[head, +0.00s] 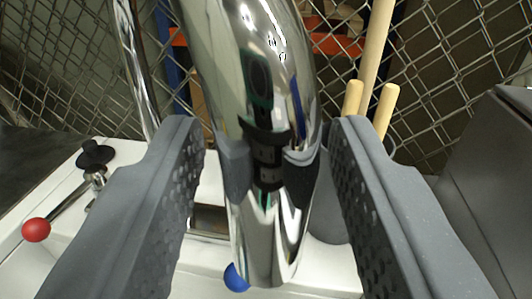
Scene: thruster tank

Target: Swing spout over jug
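A thick, shiny chrome spout (262,95) comes down through the middle of the head view and ends low in the picture. My gripper (266,124) is open, with one grey finger on each side of the spout. A gap shows between each finger and the chrome, so neither finger visibly touches it. Dark shapes on the chrome are reflections. I cannot make out a jug for certain. A grey rounded vessel (328,212) stands behind the spout, partly hidden by it and the right finger; I cannot tell whether it is the jug.
A lever with a red ball (36,230) and a black knob (95,154) sit at left on the white surface (120,255). A blue ball (236,278) shows beside the spout's end. A thin chrome pipe (136,70), wooden rods (376,45) and wire mesh (450,50) stand behind.

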